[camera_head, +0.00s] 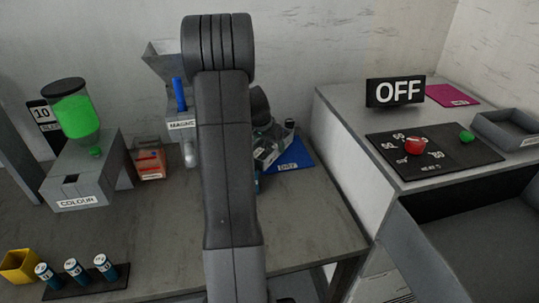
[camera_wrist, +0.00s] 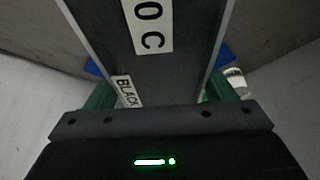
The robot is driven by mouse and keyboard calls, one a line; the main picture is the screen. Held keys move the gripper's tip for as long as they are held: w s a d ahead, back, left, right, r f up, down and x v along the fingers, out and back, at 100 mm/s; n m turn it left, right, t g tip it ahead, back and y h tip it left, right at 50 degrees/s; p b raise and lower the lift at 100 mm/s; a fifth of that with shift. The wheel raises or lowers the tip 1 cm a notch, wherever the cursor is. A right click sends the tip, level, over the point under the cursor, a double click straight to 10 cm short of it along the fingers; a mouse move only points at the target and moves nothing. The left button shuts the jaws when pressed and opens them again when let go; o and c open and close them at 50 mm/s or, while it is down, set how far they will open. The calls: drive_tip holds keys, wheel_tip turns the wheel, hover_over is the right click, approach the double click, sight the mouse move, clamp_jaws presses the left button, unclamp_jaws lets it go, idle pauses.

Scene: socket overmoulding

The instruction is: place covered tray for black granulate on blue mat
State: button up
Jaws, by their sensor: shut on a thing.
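The covered tray for black granulate (camera_wrist: 180,70) is a grey box shape with a white BLACK label, close below the camera in the wrist view. A second white label, partly cut off, shows "OC" on its grey top. My gripper (camera_wrist: 160,95) is shut on the tray, with green fingers at both sides. The blue mat (camera_head: 293,155) lies at the right back of the table, and blue (camera_wrist: 92,68) shows on both sides beneath the tray. In the head view my arm hides much of the gripper and tray. I cannot tell whether the tray touches the mat.
The MAGNET machine (camera_head: 180,128) stands behind my arm. The COLOUR dispenser (camera_head: 75,190) and an orange-red box (camera_head: 149,161) are to the left. A small white-and-dark cylinder (camera_wrist: 236,80) is close right of the tray. The table's right front is clear.

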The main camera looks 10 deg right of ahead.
sight(266, 145)
drive_tip(key=shift+f, duration=2.6)
drive_tip(key=shift+f, duration=0.1)
drive_tip(key=o, duration=1.3)
drive_tip(key=shift+o, duration=0.2)
drive_tip(key=shift+r, duration=0.25)
drive_tip(key=v, duration=1.1)
drive_tip(key=shift+s+a+r, duration=0.2)
drive_tip(key=shift+r, duration=0.1)
